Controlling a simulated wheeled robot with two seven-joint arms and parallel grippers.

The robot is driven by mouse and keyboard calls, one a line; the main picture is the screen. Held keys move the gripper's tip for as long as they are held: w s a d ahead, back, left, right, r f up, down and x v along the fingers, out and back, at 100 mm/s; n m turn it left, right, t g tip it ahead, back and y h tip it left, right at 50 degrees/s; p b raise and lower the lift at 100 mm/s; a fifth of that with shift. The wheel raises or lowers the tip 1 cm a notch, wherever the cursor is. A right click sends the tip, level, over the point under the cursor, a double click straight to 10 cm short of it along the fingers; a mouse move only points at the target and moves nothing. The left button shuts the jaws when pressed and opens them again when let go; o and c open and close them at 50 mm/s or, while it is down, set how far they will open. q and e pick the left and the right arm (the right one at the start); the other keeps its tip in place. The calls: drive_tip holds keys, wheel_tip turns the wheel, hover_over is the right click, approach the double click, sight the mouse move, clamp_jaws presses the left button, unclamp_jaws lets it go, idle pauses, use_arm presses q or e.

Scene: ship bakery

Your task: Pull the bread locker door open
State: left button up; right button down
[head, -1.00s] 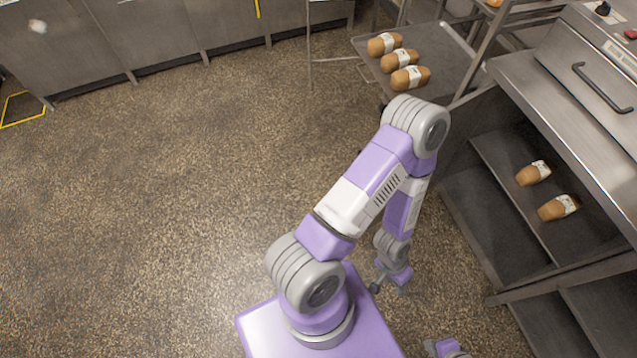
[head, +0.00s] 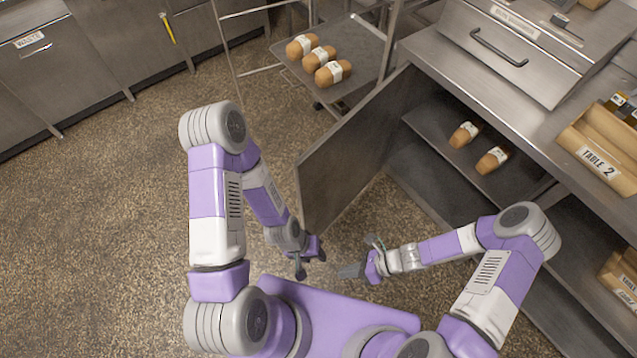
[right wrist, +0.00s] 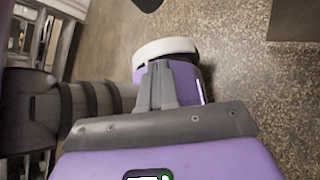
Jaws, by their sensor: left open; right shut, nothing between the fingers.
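The bread locker door (head: 350,155) is a plain grey metal panel, standing out from the cabinet front at a wide angle. Behind it the locker is open, with two wrapped loaves (head: 464,134) (head: 493,160) on its upper shelf (head: 452,165). My left gripper (head: 311,266) is open and empty, just in front of the door's near lower end; I cannot tell whether it touches. My right gripper (head: 350,271) is shut and empty, to the right of the left one, in front of the locker. It also shows in the right wrist view (right wrist: 162,75).
A rack tray (head: 345,52) with three loaves stands behind the door. The steel counter (head: 440,62) above the locker carries a handled metal unit (head: 515,45) and a crate labelled TABLE 2 (head: 602,158). Steel cabinets (head: 60,70) line the back left. Floor at left is clear.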

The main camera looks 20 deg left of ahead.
drive_tip(key=w+a+r+m+t+y+p, duration=0.1)
drive_tip(key=w+a+r+m+t+y, duration=0.3)
drive_tip(key=w+m, duration=0.5)
drive_tip(key=m+t+y, duration=0.2)
drive_tip(key=m+t, duration=0.5)
drive_tip(key=m, duration=0.4)
approach(313, 181)
use_arm(q)
drive_tip(key=shift+r+b, duration=0.2)
drive_tip(key=shift+b, duration=0.4)
use_arm(e)
drive_tip(key=x, duration=0.7)
drive_tip(key=shift+d+f, duration=0.1)
drive_tip(key=shift+f, duration=0.1)
